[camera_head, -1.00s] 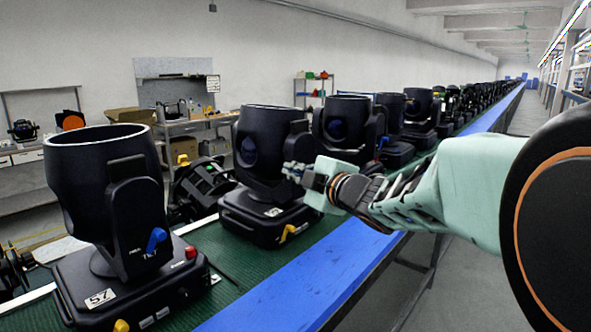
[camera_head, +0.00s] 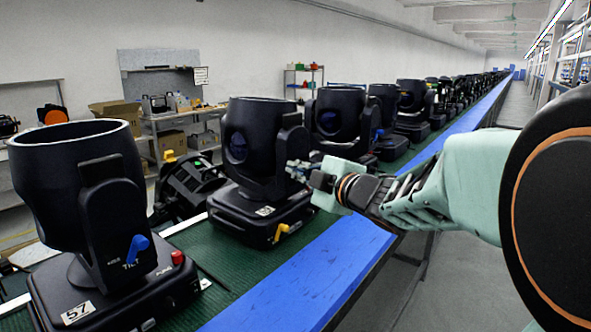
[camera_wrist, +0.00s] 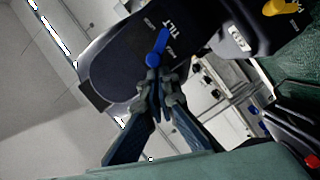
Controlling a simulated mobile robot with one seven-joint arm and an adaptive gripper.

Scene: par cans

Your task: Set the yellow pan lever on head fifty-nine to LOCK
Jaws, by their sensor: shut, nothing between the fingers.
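The head with a small white plate (camera_head: 265,211), which looks like 59, is a black moving light (camera_head: 262,150) standing on the green belt, second from the front. Its yellow pan lever (camera_head: 280,232) is low on the front of its base. In the wrist view the yellow lever (camera_wrist: 280,7) shows at the top right, beside the number plate (camera_wrist: 239,38). A blue tilt lever (camera_wrist: 158,47) is on the yoke, just beyond my fingertips. My gripper (camera_head: 292,170) is shut and empty, at the right side of this head, above its base. It also shows in the wrist view (camera_wrist: 158,88).
Head 57 (camera_head: 75,180) stands nearest at left, with its own blue lever (camera_head: 137,248) and red button. More heads line the belt (camera_head: 205,258) into the distance. The blue rail (camera_head: 300,285) edges the belt. The aisle at right is clear.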

